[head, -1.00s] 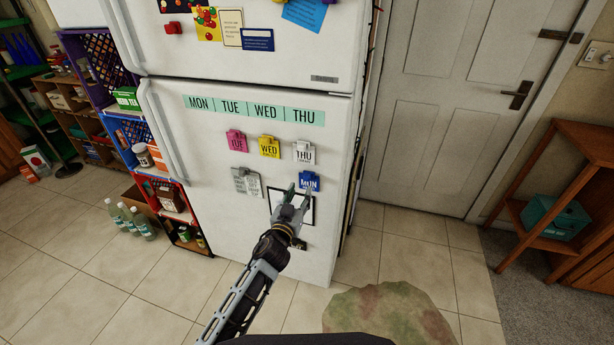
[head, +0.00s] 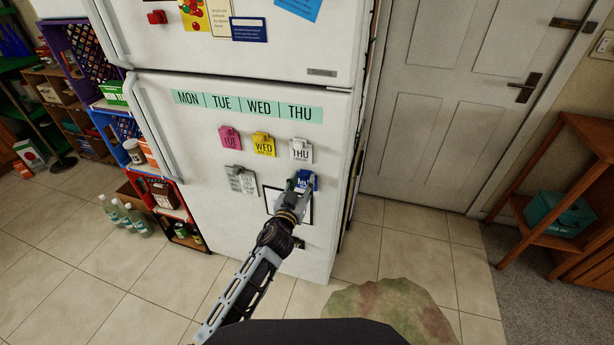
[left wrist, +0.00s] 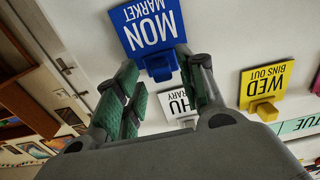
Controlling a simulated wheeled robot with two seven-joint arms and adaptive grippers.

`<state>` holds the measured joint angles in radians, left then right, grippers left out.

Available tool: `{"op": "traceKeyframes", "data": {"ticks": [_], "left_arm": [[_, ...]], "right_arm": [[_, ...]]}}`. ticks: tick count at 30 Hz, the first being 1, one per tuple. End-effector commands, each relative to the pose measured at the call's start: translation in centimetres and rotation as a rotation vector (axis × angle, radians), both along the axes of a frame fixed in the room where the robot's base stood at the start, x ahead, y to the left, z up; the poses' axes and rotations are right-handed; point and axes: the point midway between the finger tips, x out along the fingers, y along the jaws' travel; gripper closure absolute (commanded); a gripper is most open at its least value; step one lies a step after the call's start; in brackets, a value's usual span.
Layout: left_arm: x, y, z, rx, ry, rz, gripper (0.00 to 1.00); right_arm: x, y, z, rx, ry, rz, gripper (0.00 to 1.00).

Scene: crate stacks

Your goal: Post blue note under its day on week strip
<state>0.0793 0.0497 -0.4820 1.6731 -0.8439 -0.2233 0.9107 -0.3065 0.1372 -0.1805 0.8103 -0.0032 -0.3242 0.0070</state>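The blue note (head: 308,180), reading "MON MARKET" in the left wrist view (left wrist: 150,25), is on the lower fridge door with a blue clip. My left gripper (head: 297,190) is in front of it and hides part of it. In the left wrist view, its green-padded fingers (left wrist: 162,92) are apart, one toward each side of the blue clip, with no visible grip on it. The week strip (head: 248,106) sits higher on the door, reading MON, TUE, WED, THU from left to right. My right gripper is not in view.
Pink (head: 229,138), yellow (head: 263,145) and white (head: 301,150) notes hang under the strip, right of the MON column. Grey-white papers (head: 242,181) and a black frame (head: 270,205) are lower. The door below MON is bare.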

Motion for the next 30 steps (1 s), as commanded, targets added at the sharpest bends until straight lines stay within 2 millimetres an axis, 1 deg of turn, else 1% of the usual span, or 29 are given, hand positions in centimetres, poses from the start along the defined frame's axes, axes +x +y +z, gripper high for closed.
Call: {"op": "traceKeyframes", "data": {"ticks": [5, 17, 30], "left_arm": [[0.33, 0.24, 0.02, 0.0, 0.0, 0.001, 0.61], [0.42, 0.27, 0.05, -0.001, -0.001, 0.001, 0.61], [0.42, 0.26, 0.05, -0.001, -0.001, 0.001, 0.88]], "right_arm": [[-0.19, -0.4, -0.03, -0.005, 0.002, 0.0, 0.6], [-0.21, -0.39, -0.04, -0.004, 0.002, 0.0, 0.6], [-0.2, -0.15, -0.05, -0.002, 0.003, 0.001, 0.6]]}}
